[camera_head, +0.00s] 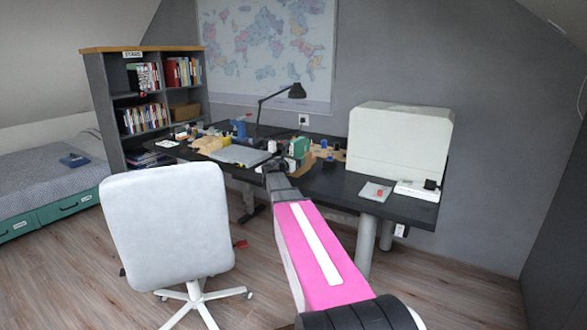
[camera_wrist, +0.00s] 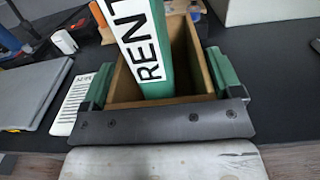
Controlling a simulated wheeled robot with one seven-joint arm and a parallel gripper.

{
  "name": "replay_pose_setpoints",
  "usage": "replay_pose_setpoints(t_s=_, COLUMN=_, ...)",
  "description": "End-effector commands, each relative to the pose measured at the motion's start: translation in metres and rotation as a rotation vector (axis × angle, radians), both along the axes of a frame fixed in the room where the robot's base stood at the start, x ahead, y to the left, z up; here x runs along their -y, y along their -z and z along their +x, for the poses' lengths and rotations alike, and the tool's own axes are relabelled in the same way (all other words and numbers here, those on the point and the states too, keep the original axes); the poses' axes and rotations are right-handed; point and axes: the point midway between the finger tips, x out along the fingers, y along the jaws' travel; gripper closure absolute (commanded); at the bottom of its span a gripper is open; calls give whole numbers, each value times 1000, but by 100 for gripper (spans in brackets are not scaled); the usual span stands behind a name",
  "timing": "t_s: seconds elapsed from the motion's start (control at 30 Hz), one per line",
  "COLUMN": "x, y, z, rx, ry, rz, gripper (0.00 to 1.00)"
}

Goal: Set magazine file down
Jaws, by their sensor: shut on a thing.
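The magazine file (camera_wrist: 122,88) is a brown, open-topped box in the wrist view. A green folder with a white label reading "RENT" (camera_wrist: 150,50) stands tilted inside it. My gripper (camera_wrist: 161,66) is shut on the file, with one green finger against each side wall. In the head view my gripper (camera_head: 285,163) is over the front edge of the dark desk (camera_head: 335,185), and the green folder (camera_head: 300,147) shows just beyond it. The file's bottom is hidden, so I cannot tell whether it touches the desk.
A large white box (camera_head: 400,140) stands at the right. Small items crowd the back. A white chair (camera_head: 168,225) stands in front. Bare desk lies to the right.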

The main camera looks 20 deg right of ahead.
Motion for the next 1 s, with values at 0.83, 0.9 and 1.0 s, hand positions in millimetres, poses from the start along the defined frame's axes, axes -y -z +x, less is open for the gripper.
replay_pose_setpoints(t_s=0.83, x=-1, y=39, z=0, rx=-1, ry=0, rz=1, gripper=0)
replay_pose_setpoints(t_s=0.9, x=-1, y=39, z=0, rx=-1, ry=0, rz=1, gripper=0)
replay_pose_setpoints(t_s=1.0, x=-1, y=38, z=0, rx=-1, ry=0, rz=1, gripper=0)
